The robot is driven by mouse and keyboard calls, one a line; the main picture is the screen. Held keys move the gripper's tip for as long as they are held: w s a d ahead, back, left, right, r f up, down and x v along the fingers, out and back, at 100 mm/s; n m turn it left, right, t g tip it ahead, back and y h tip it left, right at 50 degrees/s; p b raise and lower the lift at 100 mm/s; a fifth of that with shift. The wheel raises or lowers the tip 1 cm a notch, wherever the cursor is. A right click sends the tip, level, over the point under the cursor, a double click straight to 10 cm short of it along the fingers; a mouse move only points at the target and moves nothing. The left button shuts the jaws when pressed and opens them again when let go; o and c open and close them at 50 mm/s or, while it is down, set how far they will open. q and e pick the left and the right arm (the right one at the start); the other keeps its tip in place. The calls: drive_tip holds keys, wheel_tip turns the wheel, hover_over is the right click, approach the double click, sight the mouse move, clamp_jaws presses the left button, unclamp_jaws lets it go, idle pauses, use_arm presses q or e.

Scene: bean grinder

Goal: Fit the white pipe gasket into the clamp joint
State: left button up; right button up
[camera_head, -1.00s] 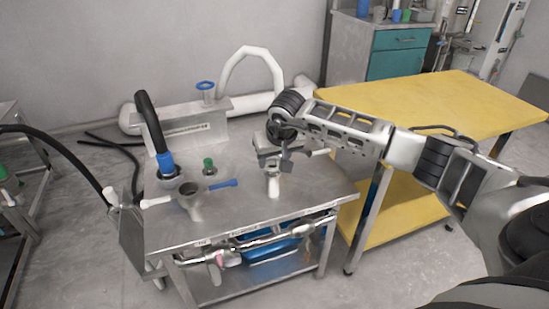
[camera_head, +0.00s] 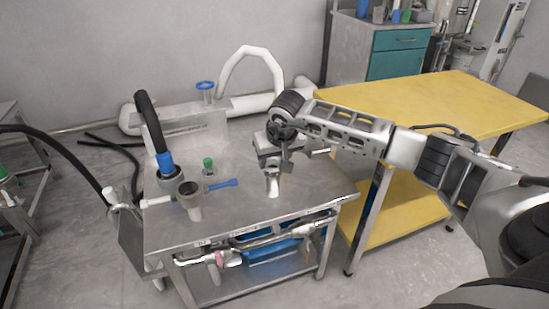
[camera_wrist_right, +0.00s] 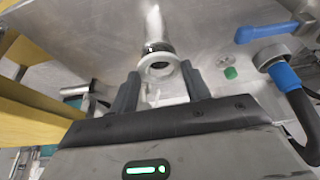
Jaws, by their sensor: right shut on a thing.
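The white ring-shaped gasket (camera_wrist_right: 158,68) sits between the fingertips of my right gripper (camera_wrist_right: 161,85) in the right wrist view. It lines up with the end of a metal pipe joint (camera_wrist_right: 158,45), overlapping its opening in the picture. I cannot tell whether it is seated or just in front. In the head view my right gripper (camera_head: 278,155) is over the right part of the metal table, directly above the upright joint (camera_head: 272,183). The gripper hides the joint's top, and the gasket cannot be made out there. My left gripper is not in view.
A yellow table (camera_head: 440,100) stands to the right.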

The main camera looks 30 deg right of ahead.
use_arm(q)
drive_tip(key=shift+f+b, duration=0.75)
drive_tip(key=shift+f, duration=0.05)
use_arm(e)
drive_tip(key=shift+f, duration=1)
drive_tip(key=o, duration=1)
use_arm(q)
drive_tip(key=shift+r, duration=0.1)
use_arm(e)
drive_tip(key=shift+v, duration=1.05)
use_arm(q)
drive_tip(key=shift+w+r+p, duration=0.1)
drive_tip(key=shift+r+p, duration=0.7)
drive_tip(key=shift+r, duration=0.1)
use_arm(e)
drive_tip(key=v, duration=1.4)
drive_tip(key=shift+f, duration=0.1)
